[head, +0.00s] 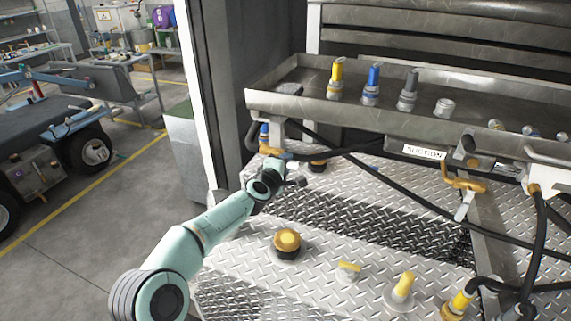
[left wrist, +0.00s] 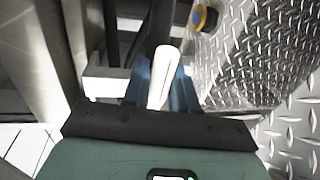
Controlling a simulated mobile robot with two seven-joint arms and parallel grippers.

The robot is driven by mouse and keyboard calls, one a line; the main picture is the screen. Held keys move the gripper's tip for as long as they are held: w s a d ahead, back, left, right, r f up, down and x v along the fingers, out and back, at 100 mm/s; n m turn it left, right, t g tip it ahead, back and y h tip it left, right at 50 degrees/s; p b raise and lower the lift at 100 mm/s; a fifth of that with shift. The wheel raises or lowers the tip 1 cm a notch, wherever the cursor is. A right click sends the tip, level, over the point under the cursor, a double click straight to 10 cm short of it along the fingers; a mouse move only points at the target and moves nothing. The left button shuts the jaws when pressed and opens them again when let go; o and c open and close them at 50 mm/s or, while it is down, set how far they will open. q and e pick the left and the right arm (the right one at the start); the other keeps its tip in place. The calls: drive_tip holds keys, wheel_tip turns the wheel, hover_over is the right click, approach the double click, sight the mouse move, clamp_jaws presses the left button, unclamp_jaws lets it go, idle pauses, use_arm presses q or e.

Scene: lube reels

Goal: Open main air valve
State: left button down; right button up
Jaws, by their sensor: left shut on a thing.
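My left gripper (head: 281,157) reaches to the fitting under the left end of the metal tray in the head view. In the left wrist view its two blue fingers are closed on the sides of a pale valve handle (left wrist: 165,60), which lies lengthwise between them. In the head view the gripper and wrist largely cover this handle, and its exact angle is hard to tell. An orange-yellow valve part (head: 268,150) shows just beside the fingers. My right gripper is not in view.
The metal tray (head: 300,101) above carries yellow, blue and grey nozzles. Black hoses (head: 400,182) run right from near the gripper. A yellow-capped fitting (head: 287,241) stands on the diamond-plate deck (head: 330,275). A dark post stands left.

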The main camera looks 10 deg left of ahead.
use_arm(q)
drive_tip(key=c, duration=1)
unclamp_jaws()
drive_tip(key=shift+r, duration=0.1)
drive_tip(key=shift+c, duration=0.2)
drive_tip(key=shift+s, duration=0.25)
drive_tip(key=b+v, duration=0.5)
drive_tip(key=v, duration=0.8)
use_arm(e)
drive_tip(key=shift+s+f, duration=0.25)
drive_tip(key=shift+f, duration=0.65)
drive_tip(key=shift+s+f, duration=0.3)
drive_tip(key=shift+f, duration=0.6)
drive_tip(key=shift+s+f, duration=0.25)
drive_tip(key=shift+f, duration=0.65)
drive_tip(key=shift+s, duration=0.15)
